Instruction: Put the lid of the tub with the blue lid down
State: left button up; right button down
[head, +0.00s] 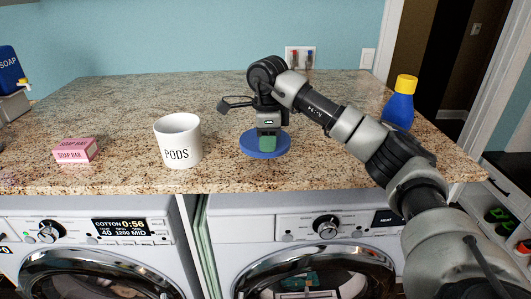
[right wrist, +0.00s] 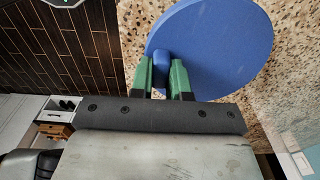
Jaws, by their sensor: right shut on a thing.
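The white tub marked PODS (head: 178,141) stands upright on the counter, with its top uncovered. The round blue lid (head: 252,147) is to its right, at or just above the counter; I cannot tell if it touches. My right gripper (head: 267,146) points down over the lid. In the right wrist view, its green fingers (right wrist: 162,72) are shut on the lid's small blue knob (right wrist: 161,58), and the flat blue disc (right wrist: 215,45) lies beyond. My left gripper is not in view.
The granite counter (head: 210,95) is mostly clear behind the tub and lid. A pink soap bar box (head: 76,150) lies at left, a blue soap bottle (head: 8,70) behind it. A blue bottle with a yellow cap (head: 399,106) stands at right, close behind my right arm. Two washers (head: 315,228) are below.

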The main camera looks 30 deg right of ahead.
jog(key=shift+a+f, duration=0.15)
jog(key=shift+a, duration=0.05)
notch_tip(320, 180, down, 3)
jog(key=shift+f+p, duration=0.1)
jog(key=shift+p, duration=0.6)
jog(key=shift+f, duration=0.35)
